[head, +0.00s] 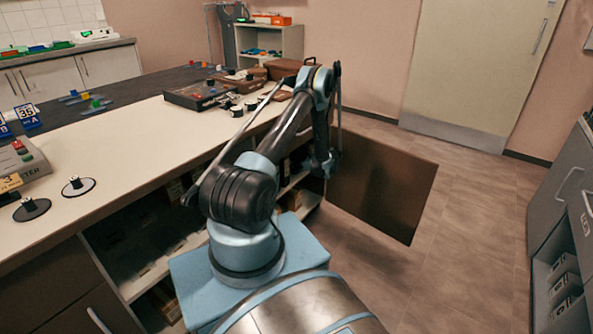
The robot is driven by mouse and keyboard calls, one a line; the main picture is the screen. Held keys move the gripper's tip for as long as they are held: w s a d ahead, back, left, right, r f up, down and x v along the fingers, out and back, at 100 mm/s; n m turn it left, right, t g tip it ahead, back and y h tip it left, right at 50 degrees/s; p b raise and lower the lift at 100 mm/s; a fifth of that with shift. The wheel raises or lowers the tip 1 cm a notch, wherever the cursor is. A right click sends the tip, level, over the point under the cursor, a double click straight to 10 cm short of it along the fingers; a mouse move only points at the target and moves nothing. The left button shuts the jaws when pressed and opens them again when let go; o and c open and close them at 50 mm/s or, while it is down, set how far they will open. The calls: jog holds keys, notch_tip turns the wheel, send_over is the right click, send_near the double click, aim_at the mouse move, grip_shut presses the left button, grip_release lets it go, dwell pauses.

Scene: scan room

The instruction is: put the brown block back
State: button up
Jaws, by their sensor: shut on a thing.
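My gripper (318,166) is at the lower end of my wrist, in front of the open side of the counter, close to the shelves under its top. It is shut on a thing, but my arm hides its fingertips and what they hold. I cannot pick out the brown block for certain. A small brown box-like thing (291,199) shows on the shelf just below and left of my gripper; I cannot tell whether it is the block.
A brown panel (390,188), like an open door, stands right of my gripper. The cream counter (140,135) carries discs, a dark case (196,95) and several small items. Grey drawers (562,225) stand far right. Floor (465,230) between is clear.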

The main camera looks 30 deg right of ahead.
jog(key=shift+f, duration=0.15)
jog(key=o, duration=1.2)
jog(key=shift+o, duration=0.2)
jog(key=v, duration=1.2)
